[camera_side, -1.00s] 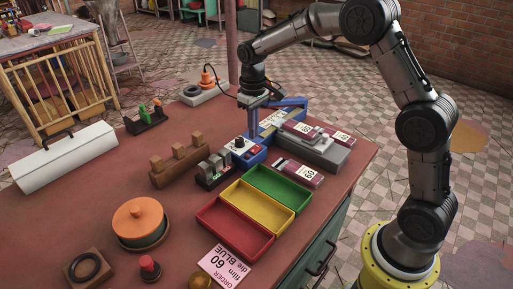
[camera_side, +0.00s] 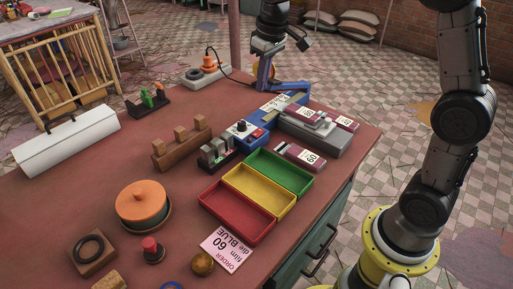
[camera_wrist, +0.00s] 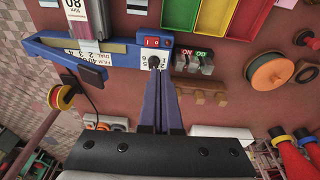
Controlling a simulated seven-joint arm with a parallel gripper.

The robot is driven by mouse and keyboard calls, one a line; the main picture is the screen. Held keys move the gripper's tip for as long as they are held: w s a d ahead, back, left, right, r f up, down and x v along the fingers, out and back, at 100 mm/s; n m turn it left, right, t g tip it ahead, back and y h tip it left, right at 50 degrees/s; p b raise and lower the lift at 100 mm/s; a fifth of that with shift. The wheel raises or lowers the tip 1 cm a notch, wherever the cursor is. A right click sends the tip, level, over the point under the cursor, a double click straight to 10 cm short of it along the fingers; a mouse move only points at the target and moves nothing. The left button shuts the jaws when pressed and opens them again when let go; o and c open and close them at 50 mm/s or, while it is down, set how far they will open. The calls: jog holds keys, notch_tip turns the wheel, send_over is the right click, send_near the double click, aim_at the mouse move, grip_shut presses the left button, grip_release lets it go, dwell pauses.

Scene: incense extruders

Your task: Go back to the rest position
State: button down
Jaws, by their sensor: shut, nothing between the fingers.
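My gripper (camera_side: 263,86) is raised above the far right part of the bench, pointing down, with its blue-grey fingers together and empty. In the wrist view the two fingers (camera_wrist: 160,78) reach up the picture with their tips near the black knob of the blue machine (camera_wrist: 110,50). The blue machine (camera_side: 243,132) sits on the bench below my gripper, with its blue arm by the fingers in the side view. I cannot tell the exact gap between them.
Red (camera_side: 237,218), yellow and green trays stand at the bench's right edge. Several film boxes (camera_side: 305,157) lie on and beside a grey block.

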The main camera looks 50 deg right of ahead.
jog(key=s+a+r+t, duration=0.15)
jog(key=s+r, duration=0.25)
jog(key=s, duration=0.4)
jog(key=s+a+r+t, duration=0.1)
jog(key=s+r+t, duration=0.15)
jog(key=s, duration=0.55)
jog(key=s+f, duration=0.6)
jog(key=s, duration=0.4)
jog(key=shift+s+f, duration=0.35)
jog(key=shift+s, duration=0.05)
jog(key=shift+a, duration=0.1)
